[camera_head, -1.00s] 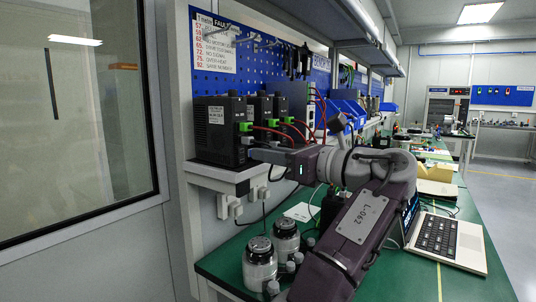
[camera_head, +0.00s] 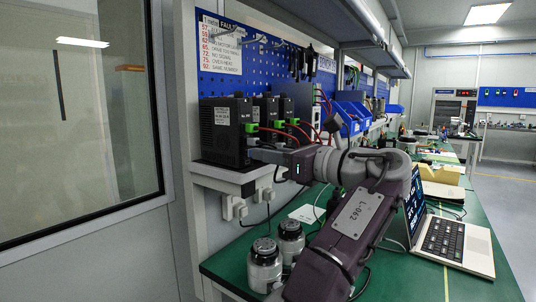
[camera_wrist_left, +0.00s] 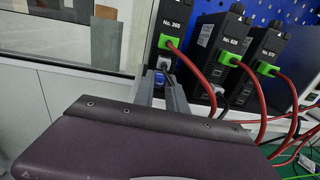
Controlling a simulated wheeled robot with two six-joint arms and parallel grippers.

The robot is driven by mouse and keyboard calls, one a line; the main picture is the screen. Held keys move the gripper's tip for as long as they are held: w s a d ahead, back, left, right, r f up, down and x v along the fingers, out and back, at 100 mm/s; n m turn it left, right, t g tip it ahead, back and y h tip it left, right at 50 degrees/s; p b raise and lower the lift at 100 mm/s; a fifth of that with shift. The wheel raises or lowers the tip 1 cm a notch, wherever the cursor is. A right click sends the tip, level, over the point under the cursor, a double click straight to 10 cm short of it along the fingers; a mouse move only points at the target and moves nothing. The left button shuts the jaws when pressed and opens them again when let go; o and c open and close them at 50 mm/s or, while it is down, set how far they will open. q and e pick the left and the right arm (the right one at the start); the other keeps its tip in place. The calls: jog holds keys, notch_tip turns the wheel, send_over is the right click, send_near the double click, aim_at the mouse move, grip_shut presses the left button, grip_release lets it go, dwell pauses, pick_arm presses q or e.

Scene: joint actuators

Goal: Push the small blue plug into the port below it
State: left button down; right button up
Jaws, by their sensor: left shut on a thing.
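My left gripper (camera_head: 255,154) is at the front face of the nearest black drive unit (camera_head: 222,134), below its green connector (camera_head: 251,128). In the left wrist view the two grey fingers (camera_wrist_left: 160,88) reach up to the lower front of the unit marked No. 265 (camera_wrist_left: 174,18). The small blue plug (camera_wrist_left: 159,77) shows between the fingers, and they are shut on it. A grey plug with a dark cable (camera_wrist_left: 164,64) sits just above it. The port is hidden behind the fingers and plug, so I cannot tell how deep the plug sits. My right gripper is not in view.
Two more black units with green connectors (camera_wrist_left: 229,57) and red cables (camera_wrist_left: 198,72) stand to the right. The units rest on a white shelf (camera_head: 218,174).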

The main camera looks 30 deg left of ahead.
pick_arm(q)
jog(key=shift+a, duration=0.35)
dwell(0.4)
jog(key=c, duration=1.4)
grip_release()
jog(key=shift+c, duration=0.2)
jog(key=shift+d, duration=0.1)
jog(key=d, duration=0.1)
jog(key=d+p, duration=0.1)
jog(key=d, duration=0.2)
jog(key=shift+s+d+p, duration=0.2)
jog(key=shift+s+p, duration=0.1)
jog(key=o, duration=0.6)
jog(key=shift+c, duration=0.2)
